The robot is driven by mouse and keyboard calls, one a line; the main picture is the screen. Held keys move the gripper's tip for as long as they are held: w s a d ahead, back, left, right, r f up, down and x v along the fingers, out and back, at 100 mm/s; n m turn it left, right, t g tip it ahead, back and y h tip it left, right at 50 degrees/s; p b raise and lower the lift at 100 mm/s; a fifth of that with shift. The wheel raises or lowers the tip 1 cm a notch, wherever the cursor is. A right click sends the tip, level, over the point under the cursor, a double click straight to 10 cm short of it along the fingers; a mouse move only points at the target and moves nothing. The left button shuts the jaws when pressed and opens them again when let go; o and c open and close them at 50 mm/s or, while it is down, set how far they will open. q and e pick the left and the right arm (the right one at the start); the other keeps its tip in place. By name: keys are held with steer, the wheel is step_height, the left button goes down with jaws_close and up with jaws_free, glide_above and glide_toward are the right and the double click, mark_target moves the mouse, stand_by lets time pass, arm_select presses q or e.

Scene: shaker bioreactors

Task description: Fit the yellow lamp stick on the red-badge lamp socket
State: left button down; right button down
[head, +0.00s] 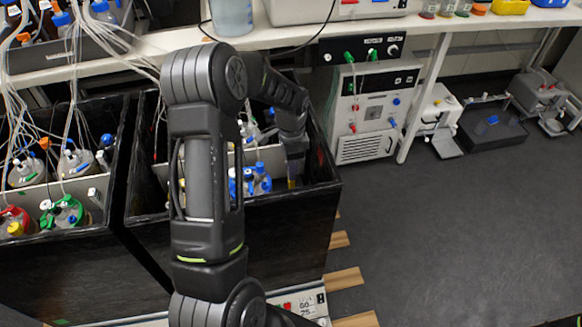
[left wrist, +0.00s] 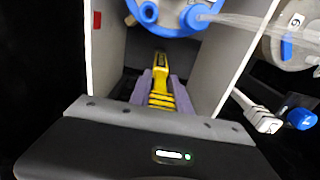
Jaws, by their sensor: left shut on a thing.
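The yellow lamp stick (left wrist: 160,70) is held between the purple-grey fingers of my left gripper (left wrist: 156,92) in the left wrist view, pointing away from the gripper body. In the head view my left gripper (head: 292,172) reaches down inside the right black shaker box, near its right wall. A small red badge (left wrist: 97,20) is on the pale wall left of the stick. I cannot make out the socket itself, nor whether the stick touches it. My right gripper is not in view.
A bottle with blue caps (left wrist: 165,14) stands just beyond the stick, and another vessel (left wrist: 290,45) is to the right. Pale partition walls flank the stick closely. The shaker box (head: 240,235) has high black walls.

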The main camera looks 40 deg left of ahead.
arm_select(q)
steer(key=shift+f+b, duration=0.65)
steer(key=shift+f, duration=0.3)
stand_by(0.7)
steer(key=c, duration=1.1)
jaws_free()
steer(key=shift+r, duration=3.95)
